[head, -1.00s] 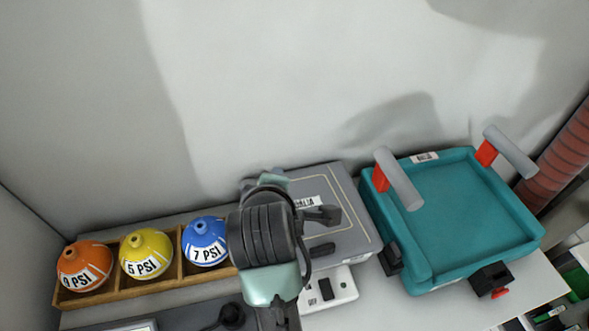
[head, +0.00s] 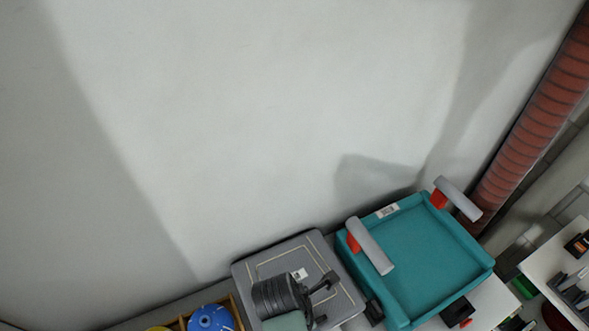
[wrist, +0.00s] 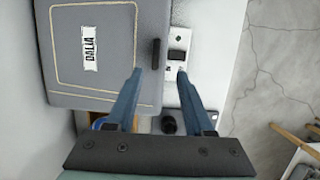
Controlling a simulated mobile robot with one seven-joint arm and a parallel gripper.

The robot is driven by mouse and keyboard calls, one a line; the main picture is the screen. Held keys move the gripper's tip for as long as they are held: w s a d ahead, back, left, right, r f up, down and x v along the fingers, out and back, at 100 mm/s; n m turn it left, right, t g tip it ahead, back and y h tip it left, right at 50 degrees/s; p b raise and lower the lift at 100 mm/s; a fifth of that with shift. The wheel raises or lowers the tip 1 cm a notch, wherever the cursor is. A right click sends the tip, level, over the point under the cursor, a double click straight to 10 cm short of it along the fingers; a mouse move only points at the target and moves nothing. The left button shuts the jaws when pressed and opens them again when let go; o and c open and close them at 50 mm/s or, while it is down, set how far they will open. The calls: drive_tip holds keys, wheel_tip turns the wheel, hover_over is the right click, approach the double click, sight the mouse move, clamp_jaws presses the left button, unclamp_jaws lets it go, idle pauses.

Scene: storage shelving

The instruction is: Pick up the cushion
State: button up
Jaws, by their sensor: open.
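The cushion appears to be the flat grey slab (head: 255,270) with a pale stitched outline and a white label. In the wrist view the cushion (wrist: 105,20) fills the upper left and its label reads DALIA. A short black tab (wrist: 156,53) stands at its right edge. My gripper (wrist: 160,72) is open, with two blue fingers pointing toward that edge. The tab lies between the fingertips in the picture; contact cannot be told. In the head view my dark wrist covers part of the cushion, and the fingertips are not clear.
A teal tray (head: 484,268) with red and grey handles stands right of the cushion. A blue ball (head: 212,319) sits in a wooden rack at the lower left. A white switch box (wrist: 179,45) lies beside the cushion's edge. A ribbed red pipe (head: 530,120) rises at right.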

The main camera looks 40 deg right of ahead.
drive_tip(key=shift+w+d+p+x, duration=0.1)
drive_tip(key=shift+w+p+x, duration=0.1)
drive_tip(key=shift+x, duration=1.85)
drive_tip(key=shift+w+d+p+x, duration=0.1)
drive_tip(key=shift+d+p+x, duration=0.1)
drive_tip(key=shift+x, duration=1.9)
drive_tip(key=shift+r, duration=0.1)
drive_tip(key=shift+c, duration=0.3)
clamp_jaws()
